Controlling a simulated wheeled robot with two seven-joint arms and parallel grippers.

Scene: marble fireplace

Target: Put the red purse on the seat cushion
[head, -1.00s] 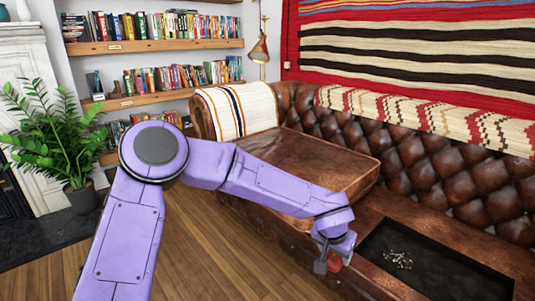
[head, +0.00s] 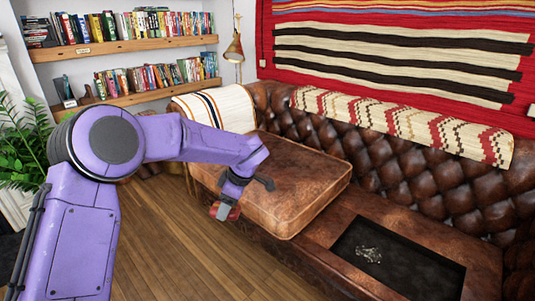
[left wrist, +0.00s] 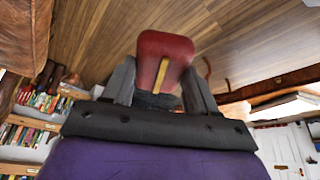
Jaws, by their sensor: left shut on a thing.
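The red purse (head: 222,212) hangs below my left gripper (head: 228,205), off the front of the sofa and over the wooden floor in the picture. In the left wrist view the purse (left wrist: 165,52) shows red with a yellow strip, between the two dark fingers of my left gripper (left wrist: 160,82), which is shut on it. The seat cushion (head: 290,195) is a brown leather block on the left part of the sofa, just right of the gripper. Its top is bare where it shows. My right gripper is in neither view.
Right of the cushion, the sofa base has an open dark compartment (head: 405,262) with small pale bits in it. The tufted backrest (head: 400,165) rises behind. A striped cloth (head: 225,105) covers the left armrest. A plant (head: 22,150) stands at far left.

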